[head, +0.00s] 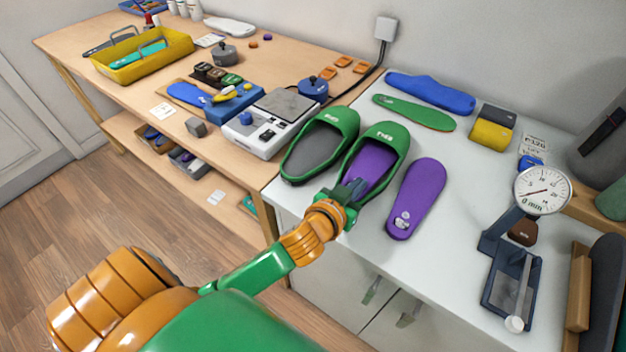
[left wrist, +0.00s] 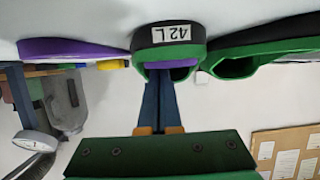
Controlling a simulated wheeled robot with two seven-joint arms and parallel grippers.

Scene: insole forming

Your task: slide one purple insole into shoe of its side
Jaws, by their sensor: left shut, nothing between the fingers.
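A green shoe (head: 402,140) lies toe away on the white table, with a purple insole (head: 377,168) in its opening, the front end under the upper. The fingertips point into the shoe in the wrist view. The other green shoe (head: 345,120), grey inside, is just left. A second purple insole (head: 424,188) lies flat to the right.
A dial gauge (head: 542,190) on a stand is at the right. Blue (head: 430,92) and green (head: 413,112) insole pieces lie behind the shoes. A scale (head: 270,130) and a yellow basket (head: 145,65) are on the wooden table. White table between loose insole and gauge is clear.

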